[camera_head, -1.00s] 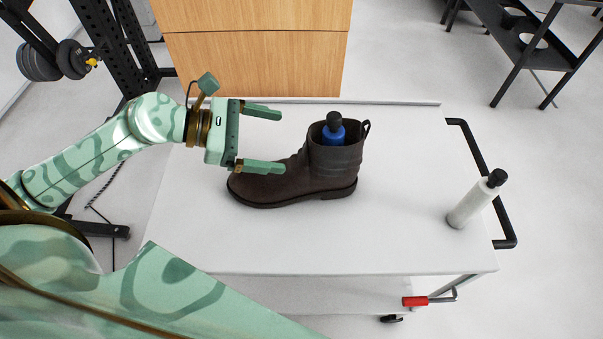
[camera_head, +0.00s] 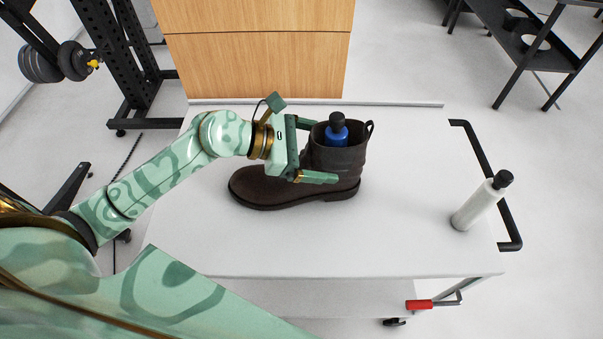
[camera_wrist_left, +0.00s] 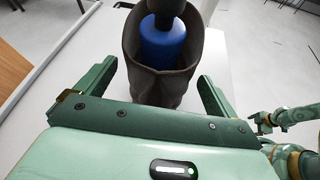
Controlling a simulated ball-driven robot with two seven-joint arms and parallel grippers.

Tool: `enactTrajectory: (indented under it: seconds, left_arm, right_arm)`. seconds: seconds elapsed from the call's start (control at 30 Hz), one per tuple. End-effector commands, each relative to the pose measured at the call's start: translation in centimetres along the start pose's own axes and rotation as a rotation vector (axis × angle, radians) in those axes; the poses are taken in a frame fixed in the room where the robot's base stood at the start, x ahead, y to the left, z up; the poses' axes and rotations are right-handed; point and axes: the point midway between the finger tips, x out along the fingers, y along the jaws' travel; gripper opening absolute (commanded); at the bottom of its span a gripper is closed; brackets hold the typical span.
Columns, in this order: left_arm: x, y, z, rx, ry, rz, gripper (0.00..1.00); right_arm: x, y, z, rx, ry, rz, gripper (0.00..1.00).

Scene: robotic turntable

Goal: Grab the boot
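The dark brown boot (camera_head: 290,188) stands upright on the white cart top, its toe to the left. A blue bottle (camera_head: 336,131) with a black cap stands in the boot's shaft. My left gripper (camera_head: 322,150) is open at the shaft, one finger on the near side and the other on the far side, partly hidden. In the left wrist view the boot's shaft (camera_wrist_left: 155,88) rises between the two spread fingers, with gaps beside it. The blue bottle (camera_wrist_left: 164,45) shows inside the shaft there. My right gripper is not seen in the head view.
The white cart top (camera_head: 400,240) is mostly clear in front of the boot. A white bottle (camera_head: 480,204) with a black cap stands at its right edge, near a black handle (camera_head: 487,170). A wooden cabinet (camera_head: 255,50) is behind.

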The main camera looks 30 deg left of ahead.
Motion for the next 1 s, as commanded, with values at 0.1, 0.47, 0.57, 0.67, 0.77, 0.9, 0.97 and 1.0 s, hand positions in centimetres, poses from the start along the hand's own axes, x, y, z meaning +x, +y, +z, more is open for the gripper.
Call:
enactTrajectory:
  seconds: [0.1,0.47,0.57,0.67,0.77,0.9,0.97,1.0]
  left_arm:
    - [0.0,0.0,0.0,0.000,0.000,0.000,0.62]
    - [-0.1,0.1,0.1,0.002,-0.003,0.002,0.08]
    - [-0.1,0.1,0.2,0.003,-0.003,0.002,0.08]
    - [-0.3,0.1,0.6,0.004,-0.003,0.002,0.08]
    - [-0.6,0.2,1.4,0.005,-0.004,0.002,0.08]
    - [-1.2,0.3,2.8,0.006,-0.004,0.002,0.08]
    - [-1.4,0.1,3.6,0.006,-0.005,0.000,0.08]
    - [-1.4,-0.2,4.2,0.007,-0.005,0.000,0.08]
  right_arm:
    - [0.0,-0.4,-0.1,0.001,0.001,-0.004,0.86]
    - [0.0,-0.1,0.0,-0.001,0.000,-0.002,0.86]
    - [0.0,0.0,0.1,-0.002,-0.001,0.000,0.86]
    - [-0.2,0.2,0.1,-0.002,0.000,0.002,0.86]
    - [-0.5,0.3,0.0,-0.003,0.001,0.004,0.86]
    - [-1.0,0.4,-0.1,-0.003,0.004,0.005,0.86]
    - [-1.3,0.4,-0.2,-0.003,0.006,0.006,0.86]
    - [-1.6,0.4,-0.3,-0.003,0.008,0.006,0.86]
